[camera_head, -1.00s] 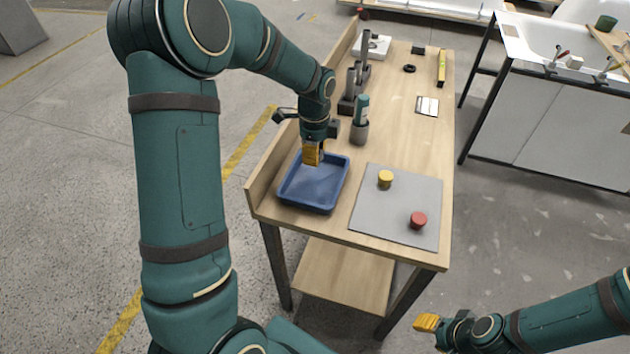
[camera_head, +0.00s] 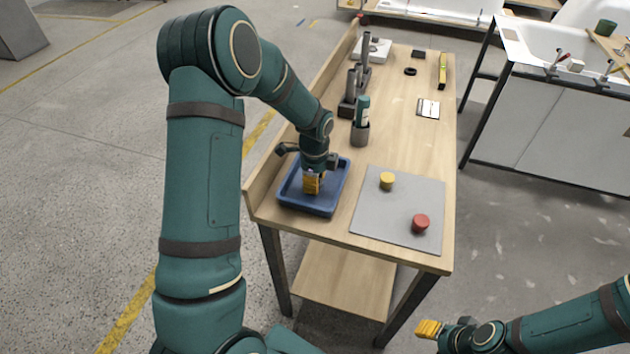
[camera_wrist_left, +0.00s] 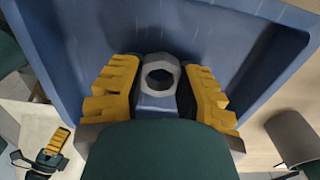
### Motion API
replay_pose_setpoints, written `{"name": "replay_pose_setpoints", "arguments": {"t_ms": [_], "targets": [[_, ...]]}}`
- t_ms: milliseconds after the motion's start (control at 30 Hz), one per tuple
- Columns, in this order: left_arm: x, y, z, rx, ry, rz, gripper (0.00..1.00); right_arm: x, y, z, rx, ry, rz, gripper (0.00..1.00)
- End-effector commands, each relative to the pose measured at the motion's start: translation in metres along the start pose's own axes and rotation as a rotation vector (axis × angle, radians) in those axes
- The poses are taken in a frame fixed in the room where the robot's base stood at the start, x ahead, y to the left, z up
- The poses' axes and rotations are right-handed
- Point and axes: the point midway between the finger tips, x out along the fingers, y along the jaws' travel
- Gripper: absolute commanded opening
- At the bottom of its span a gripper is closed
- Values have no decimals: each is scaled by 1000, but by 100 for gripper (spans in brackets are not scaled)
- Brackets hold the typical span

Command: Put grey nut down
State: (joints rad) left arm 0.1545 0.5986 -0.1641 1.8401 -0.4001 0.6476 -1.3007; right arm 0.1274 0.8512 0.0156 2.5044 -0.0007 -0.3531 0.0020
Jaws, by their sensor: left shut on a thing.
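The grey nut (camera_wrist_left: 160,74) is a ring-like piece with a round hole, between the yellow fingers of my left gripper (camera_wrist_left: 160,88) in the left wrist view. The left gripper is shut on it. In the head view my left gripper (camera_head: 314,184) points down inside the blue tray (camera_head: 290,203). There the fingers hide the nut. The tray floor lies close behind the nut in the wrist view; I cannot tell whether they touch. My right gripper (camera_head: 429,328) is off the table at the lower right, and its finger gap cannot be made out.
On the wooden table (camera_head: 400,130), a grey mat (camera_head: 385,215) right of the tray bears a yellow knob-like piece (camera_head: 387,180) and a red one (camera_head: 420,223). A grey cup (camera_head: 360,135) with a green bottle (camera_head: 362,108) stands behind the tray. A raised board edges the table's left.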

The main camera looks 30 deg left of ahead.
Motion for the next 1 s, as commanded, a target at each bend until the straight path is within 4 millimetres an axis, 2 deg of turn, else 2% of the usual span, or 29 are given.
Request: {"name": "replay_pose_setpoints", "arguments": {"t_ms": [167, 200, 233, 267, 533, 667, 767, 1000], "targets": [[3, 0, 0, 0, 0, 0, 0, 2, 1, 0, 0, 1, 0, 47], [3, 0, 0, 0, 0, 0, 43, 2, 1, 0, 0, 1, 0, 47], [3, 0, 0, 0, 0, 0, 54, 2, 1, 0, 0, 1, 0, 47], [3, 0, 0, 0, 0, 0, 59, 2, 1, 0, 0, 1, 0, 47], [2, 0, 0, 0, 0, 0, 59, 1, 0, 0, 0, 1, 0, 47], [-4, 0, 0, 0, 0, -2, 59, -2, -1, 0, 0, 0, 0, 47], [-18, -1, 0, -1, 1, -4, 59, -5, -2, 0, 0, -2, 0, 47], [-68, -1, 0, 0, 1, -6, 59, -16, -6, 1, 1, -7, 0, 47]]}}
